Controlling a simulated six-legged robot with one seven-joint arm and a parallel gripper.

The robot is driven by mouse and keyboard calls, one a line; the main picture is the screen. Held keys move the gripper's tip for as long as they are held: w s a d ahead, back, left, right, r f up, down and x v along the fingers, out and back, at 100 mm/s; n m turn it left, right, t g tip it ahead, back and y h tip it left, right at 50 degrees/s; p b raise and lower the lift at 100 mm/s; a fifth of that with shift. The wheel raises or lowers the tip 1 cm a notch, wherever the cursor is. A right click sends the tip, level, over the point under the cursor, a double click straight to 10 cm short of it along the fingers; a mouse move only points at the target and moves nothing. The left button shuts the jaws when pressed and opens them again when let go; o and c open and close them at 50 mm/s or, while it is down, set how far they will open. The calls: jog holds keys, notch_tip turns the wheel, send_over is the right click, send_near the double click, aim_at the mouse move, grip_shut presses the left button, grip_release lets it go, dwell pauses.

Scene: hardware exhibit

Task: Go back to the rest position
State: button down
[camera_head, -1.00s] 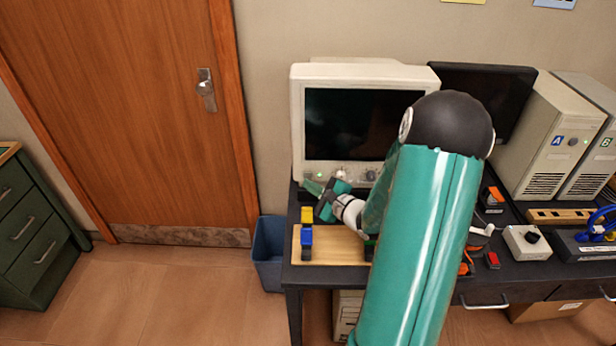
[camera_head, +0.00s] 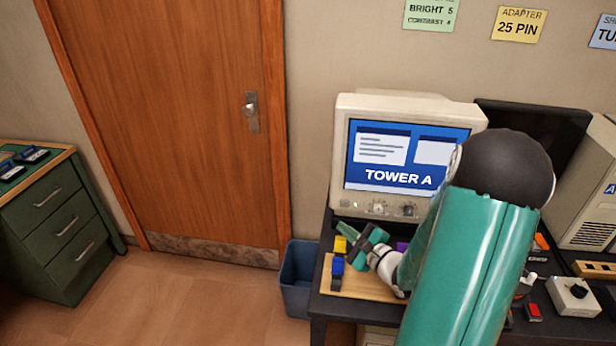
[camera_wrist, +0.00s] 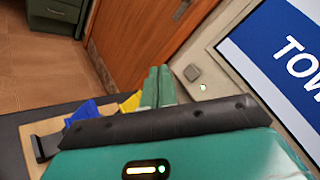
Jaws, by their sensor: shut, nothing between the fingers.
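My gripper (camera_head: 346,232) is teal, shut and empty. It is at the lower left front of the beige monitor (camera_head: 340,150), above the left end of the desk. In the wrist view its two green fingers (camera_wrist: 158,86) lie side by side, beside the monitor's lower bezel with a square button (camera_wrist: 192,72). The monitor screen is lit blue and reads "TOWER A". My arm crosses in front of the monitor's right edge and part of the desk.
A wooden board (camera_head: 362,287) with yellow and blue connectors (camera_head: 337,265) lies under my gripper. A blue bin (camera_head: 297,285) stands left of the desk. A dark monitor (camera_head: 520,125), a beige tower (camera_head: 590,215) and a switch box (camera_head: 573,297) are right. The floor before the door (camera_head: 190,120) is clear.

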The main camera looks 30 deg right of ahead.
jog(key=s+a+r+n+g+y, duration=0.25)
jog(key=a+n+g, duration=0.2)
jog(key=a, duration=0.35)
jog(key=s+a+r+n+g+y, duration=0.1)
jog(key=a+r+n+g+y, duration=0.2)
jog(key=a+n, duration=0.3)
jog(key=s+a+r+n+g+y, duration=0.2)
jog(key=a+r+n+g, duration=0.15)
jog(key=a, duration=0.55)
jog(key=s+a+r+n+g+h, duration=0.2)
jog(key=s+a+n+g+h, duration=0.1)
jog(key=s+n+h, duration=0.4)
jog(key=s+d+r+n+t+h, duration=0.2)
jog(key=s+d+r+n+h, duration=0.1)
jog(key=r, duration=0.3)
jog(key=shift+s+d+r+t, duration=0.2)
jog(key=shift+s+d+t, duration=0.1)
jog(key=shift+s, duration=0.25)
dwell(1.8)
